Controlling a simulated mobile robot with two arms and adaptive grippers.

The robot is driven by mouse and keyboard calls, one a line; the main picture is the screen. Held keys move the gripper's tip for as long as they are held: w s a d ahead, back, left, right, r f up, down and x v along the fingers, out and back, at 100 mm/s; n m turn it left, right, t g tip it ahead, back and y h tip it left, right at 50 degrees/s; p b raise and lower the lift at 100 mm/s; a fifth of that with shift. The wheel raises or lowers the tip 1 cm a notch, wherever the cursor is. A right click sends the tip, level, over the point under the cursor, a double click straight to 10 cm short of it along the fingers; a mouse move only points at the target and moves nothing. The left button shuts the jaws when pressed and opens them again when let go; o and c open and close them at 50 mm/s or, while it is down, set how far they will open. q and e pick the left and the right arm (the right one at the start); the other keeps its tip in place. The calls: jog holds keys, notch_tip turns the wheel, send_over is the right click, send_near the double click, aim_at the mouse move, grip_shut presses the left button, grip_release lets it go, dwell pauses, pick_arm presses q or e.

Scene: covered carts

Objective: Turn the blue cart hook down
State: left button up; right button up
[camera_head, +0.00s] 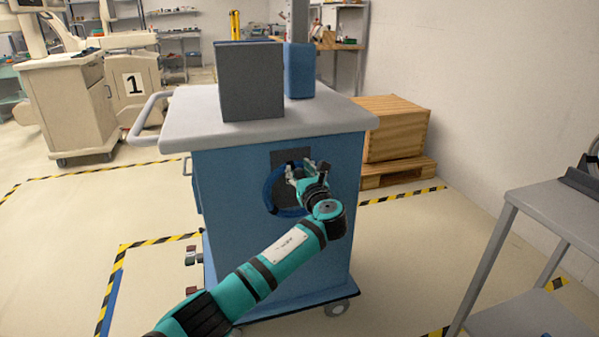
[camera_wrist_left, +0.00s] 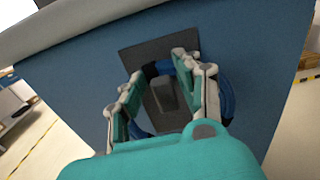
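The blue cart (camera_head: 228,225) stands in front of me with a grey top. A dark plate (camera_head: 290,156) is on its near face, and it also shows in the wrist view (camera_wrist_left: 142,54). A dark grey block, apparently the hook (camera_wrist_left: 163,94), sticks out from the plate. A blue ring-shaped coil (camera_head: 268,190) hangs around it and shows behind my fingers in the wrist view (camera_wrist_left: 227,98). My left gripper (camera_head: 307,172) is at the plate, its fingers open on either side of the hook (camera_wrist_left: 160,88). I cannot tell whether they touch it. My right gripper is not in view.
A dark grey box (camera_head: 252,82) and a blue box (camera_head: 299,71) stand on the cart top. A wooden crate (camera_head: 396,128) on a pallet is behind right. A grey table (camera_head: 545,205) stands at the right. Floor left of the cart is open.

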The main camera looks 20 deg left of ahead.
pick_arm(q)
grip_shut()
